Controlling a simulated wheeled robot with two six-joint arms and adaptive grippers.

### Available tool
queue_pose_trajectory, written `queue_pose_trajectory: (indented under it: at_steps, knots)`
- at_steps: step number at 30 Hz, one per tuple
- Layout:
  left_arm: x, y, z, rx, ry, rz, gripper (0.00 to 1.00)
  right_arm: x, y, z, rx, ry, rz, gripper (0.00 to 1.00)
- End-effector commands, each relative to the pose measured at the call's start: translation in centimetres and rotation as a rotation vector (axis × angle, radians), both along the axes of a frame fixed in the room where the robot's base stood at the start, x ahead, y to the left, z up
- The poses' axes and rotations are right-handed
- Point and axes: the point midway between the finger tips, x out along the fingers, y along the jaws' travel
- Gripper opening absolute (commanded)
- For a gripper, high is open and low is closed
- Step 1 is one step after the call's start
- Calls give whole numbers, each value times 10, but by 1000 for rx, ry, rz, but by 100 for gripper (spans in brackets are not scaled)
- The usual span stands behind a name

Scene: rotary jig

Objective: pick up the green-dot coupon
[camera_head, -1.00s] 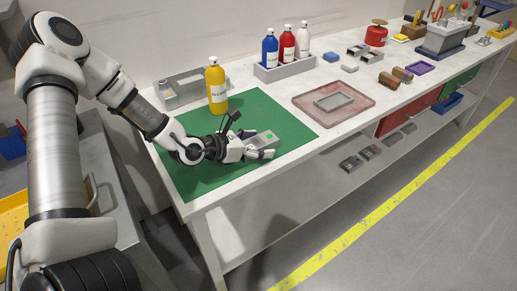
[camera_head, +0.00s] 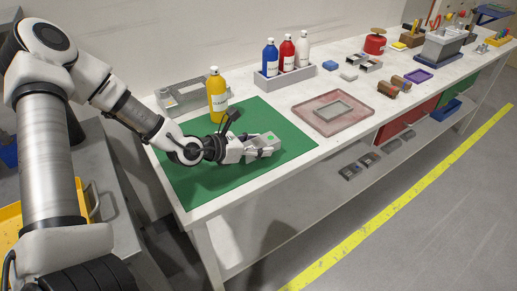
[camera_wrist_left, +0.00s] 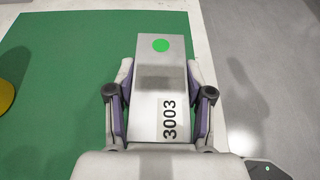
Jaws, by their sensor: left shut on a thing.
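The green-dot coupon (camera_wrist_left: 160,80) is a grey metal block with a green dot at its far end and the number 3003 near my wrist. My left gripper (camera_wrist_left: 160,95) is shut on it, one finger along each long side. In the head view the coupon (camera_head: 267,141) shows at the fingertips of my left gripper (camera_head: 258,150), over the right part of the green mat (camera_head: 200,185). I cannot tell whether it touches the mat. My right gripper is not in view.
A yellow bottle (camera_head: 217,96) stands on the mat behind my left gripper. A grey fixture (camera_head: 180,97) is at the back left. A pinkish tray (camera_head: 310,112) lies to the right, and a rack (camera_head: 285,77) holds blue, red and white bottles. The table's front edge is close.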

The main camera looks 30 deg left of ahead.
Motion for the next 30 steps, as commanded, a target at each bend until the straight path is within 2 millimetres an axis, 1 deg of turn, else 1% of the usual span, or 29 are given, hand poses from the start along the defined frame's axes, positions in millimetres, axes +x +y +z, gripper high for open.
queue_pose_trajectory:
  at_steps: [1,3,8,11,12,13,15,17,21,24,28,30]
  knots:
    - [0,0,13,-1,-5,1,11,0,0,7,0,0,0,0]
    - [-8,-12,9,-1,2,-5,11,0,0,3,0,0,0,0]
    - [-30,-42,10,1,4,-6,11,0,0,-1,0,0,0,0]
    - [-45,-62,11,4,3,-7,11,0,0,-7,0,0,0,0]
    - [-51,-69,14,6,4,-6,11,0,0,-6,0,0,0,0]
    - [-51,-69,24,10,7,0,11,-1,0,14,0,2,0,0]
    - [-54,-74,26,14,9,1,11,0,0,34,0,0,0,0]
    - [-58,-79,27,12,9,1,11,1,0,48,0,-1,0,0]
    - [-72,-98,29,8,12,-7,11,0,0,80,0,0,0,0]
    - [-83,-112,29,3,12,-10,11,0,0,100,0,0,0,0]
    - [-91,-123,26,3,7,-3,11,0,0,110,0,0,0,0]
    - [-89,-128,29,1,0,-14,11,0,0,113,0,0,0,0]
